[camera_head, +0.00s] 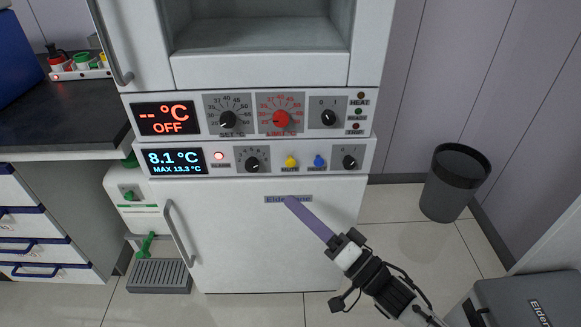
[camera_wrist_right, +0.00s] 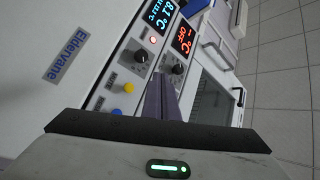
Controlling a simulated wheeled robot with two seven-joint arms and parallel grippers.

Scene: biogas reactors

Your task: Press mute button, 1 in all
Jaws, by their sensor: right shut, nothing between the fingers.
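The mute button (camera_head: 290,162) is a small yellow knob on the lower control strip of the white cabinet, above the label "MUTE". It also shows in the right wrist view (camera_wrist_right: 128,87), to the left of the fingers. My right gripper (camera_head: 290,201) is shut and empty, its long purple fingers together. In the head view its tip lies over the nameplate on the lower door, below the mute button and apart from it. In the right wrist view the shut fingers (camera_wrist_right: 160,98) point toward the control strip. My left gripper is not in view.
A blue button (camera_head: 319,162) sits just right of the yellow one, with black dials (camera_head: 252,163) and (camera_head: 349,162) on either side. A red alarm lamp (camera_head: 219,156) is lit beside the 8.1 °C display (camera_head: 174,161). A door handle (camera_head: 178,233) sticks out at left. A black bin (camera_head: 453,183) stands right.

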